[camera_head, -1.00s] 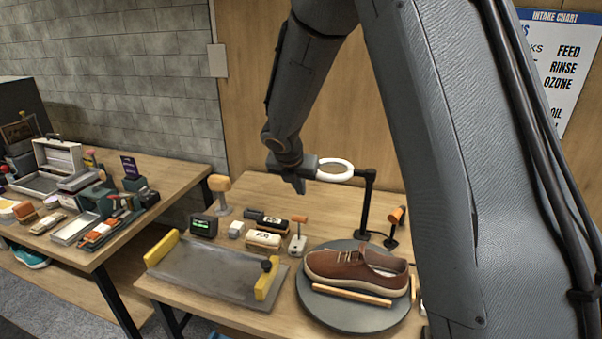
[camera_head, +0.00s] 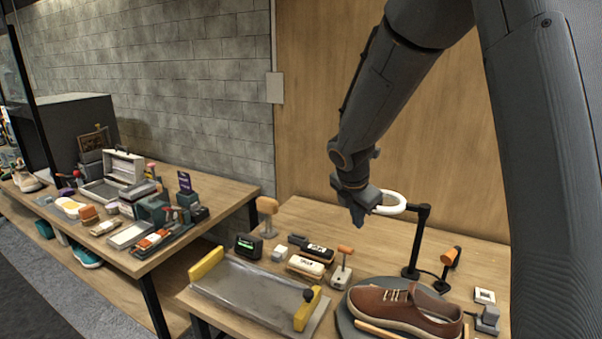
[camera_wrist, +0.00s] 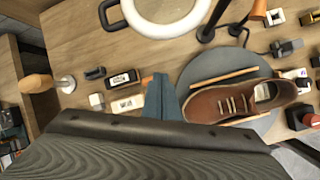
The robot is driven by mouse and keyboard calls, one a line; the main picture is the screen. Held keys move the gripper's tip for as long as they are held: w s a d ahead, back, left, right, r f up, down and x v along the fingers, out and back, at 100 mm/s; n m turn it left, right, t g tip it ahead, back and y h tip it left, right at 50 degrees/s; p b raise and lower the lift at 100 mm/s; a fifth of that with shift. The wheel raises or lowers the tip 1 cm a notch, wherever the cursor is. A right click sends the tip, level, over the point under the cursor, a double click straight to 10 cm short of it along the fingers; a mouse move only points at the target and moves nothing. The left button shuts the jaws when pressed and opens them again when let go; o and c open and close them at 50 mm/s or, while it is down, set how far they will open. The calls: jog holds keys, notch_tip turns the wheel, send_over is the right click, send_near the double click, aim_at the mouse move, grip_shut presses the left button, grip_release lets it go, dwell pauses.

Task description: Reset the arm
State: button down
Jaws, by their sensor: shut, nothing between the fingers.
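My arm reaches down from the top of the head view. My gripper (camera_head: 357,217) hangs above the back part of the right table, pointing down. It is shut with nothing in it, and it also shows in the wrist view (camera_wrist: 160,82). It is close to the white ring of a lamp (camera_head: 388,203), which appears large at the top of the wrist view (camera_wrist: 165,20). Whether they touch I cannot tell. A brown sneaker (camera_head: 405,306) rests on a round grey turntable (camera_head: 350,325) with a wooden stick beside it; both show in the wrist view.
Brushes (camera_head: 304,266), a small green-screened device (camera_head: 248,246) and a knobbed tool (camera_head: 341,268) stand on the right table. A grey tray (camera_head: 250,288) with yellow end bars lies at its front left. A second table at left holds a case (camera_head: 122,166) and several tools.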

jog(key=s+a+f+m+g+y+b, duration=0.15)
jog(key=s+f+m, duration=0.25)
jog(key=s+m, duration=0.8)
jog(key=s+f+m+g+y+b, duration=0.1)
jog(key=s+f+m+b, duration=0.3)
jog(key=s+m, duration=0.8)
jog(key=w+a+r+n+t+h, duration=0.1)
jog(key=w+a+r+n, duration=0.15)
jog(key=w+n, duration=0.55)
jog(key=w+a+r+n+t+h+b, duration=0.1)
jog(key=w+a+r+n, duration=0.2)
jog(key=n, duration=0.8)
jog(key=w+a+r+n+t+h, duration=0.1)
jog(key=w+r+n, duration=0.1)
jog(key=w+n, duration=0.65)
jog(key=w+d+f+n, duration=0.1)
jog(key=w+d+f, duration=0.3)
jog(key=f, duration=0.5)
jog(key=shift+w+d+f+n+p, duration=0.3)
jog(key=shift+w+f+n+p, duration=0.05)
jog(key=shift+w, duration=0.25)
